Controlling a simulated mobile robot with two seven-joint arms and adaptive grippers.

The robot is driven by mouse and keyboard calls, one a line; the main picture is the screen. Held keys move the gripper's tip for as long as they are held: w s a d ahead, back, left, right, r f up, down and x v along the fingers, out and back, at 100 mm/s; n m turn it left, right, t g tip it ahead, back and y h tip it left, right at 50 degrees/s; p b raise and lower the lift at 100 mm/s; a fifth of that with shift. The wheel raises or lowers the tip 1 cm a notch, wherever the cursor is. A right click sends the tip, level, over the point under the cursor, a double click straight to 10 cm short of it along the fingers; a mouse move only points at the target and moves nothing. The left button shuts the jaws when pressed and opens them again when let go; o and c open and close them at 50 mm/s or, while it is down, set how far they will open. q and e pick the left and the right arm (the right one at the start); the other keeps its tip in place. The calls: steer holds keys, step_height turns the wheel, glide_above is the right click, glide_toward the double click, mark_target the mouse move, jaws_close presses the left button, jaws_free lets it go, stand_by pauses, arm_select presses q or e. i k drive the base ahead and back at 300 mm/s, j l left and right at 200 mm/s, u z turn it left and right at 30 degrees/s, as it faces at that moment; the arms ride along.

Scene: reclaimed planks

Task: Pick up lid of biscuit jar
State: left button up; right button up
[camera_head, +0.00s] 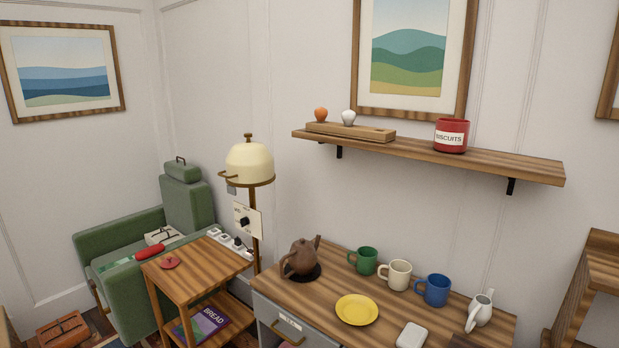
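The red biscuit jar (451,137), labelled "BISCUITS", stands upright near the middle of the wall shelf. Its top looks open, with no lid on it. A small flat red round piece (170,262) with a raised part on top lies on the wooden side table (196,272) at the left. It matches the jar in colour and looks like its lid. Neither of my grippers is in view.
A lamp (249,165) and a power strip (231,242) are by the side table's back edge. A green armchair (120,238) stands left, with a red-handled item (150,251). The cabinet holds a teapot (300,257), mugs (398,275) and a yellow plate (357,309).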

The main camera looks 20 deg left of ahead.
mark_target(170, 262)
steer(key=i+j, duration=0.2)
steer(key=j, duration=0.4)
steer(key=i+j, duration=0.2)
steer(key=j, duration=0.4)
steer(key=i+j, duration=0.15)
steer(key=j, duration=0.45)
steer(key=i+j+u, duration=0.1)
steer(key=j, duration=0.5)
steer(key=i+j, duration=0.3)
steer(key=j, duration=0.25)
steer(key=i+j, duration=0.25)
steer(key=j, duration=0.35)
steer(key=i+j, duration=0.2)
steer(key=j, duration=0.4)
steer(key=i+j, duration=0.2)
steer(key=j, duration=0.35)
steer(key=u, duration=0.05)
